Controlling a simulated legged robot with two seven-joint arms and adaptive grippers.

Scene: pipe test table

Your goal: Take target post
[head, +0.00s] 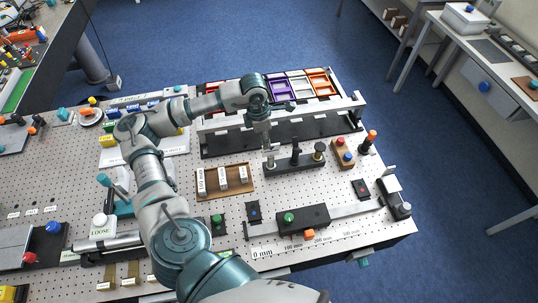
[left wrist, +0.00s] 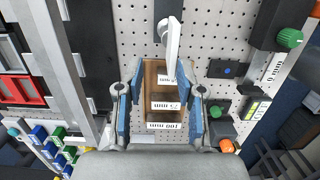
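A black rack (head: 297,165) in the middle of the pegboard table holds upright posts: a pale one (head: 270,160) at left, a black one (head: 295,148) in the middle, and a dark one with an olive collar (head: 319,151) at right. Which post is the target is not marked. A pale upright piece (left wrist: 172,42), probably that post, shows just beyond the fingertips. My right gripper is not in view.
A small wooden block with knobs (head: 343,154) and an orange-topped post (head: 369,141) stand at right. A slide rail (head: 345,212) lies in front. Coloured bins (head: 318,82) stand behind.

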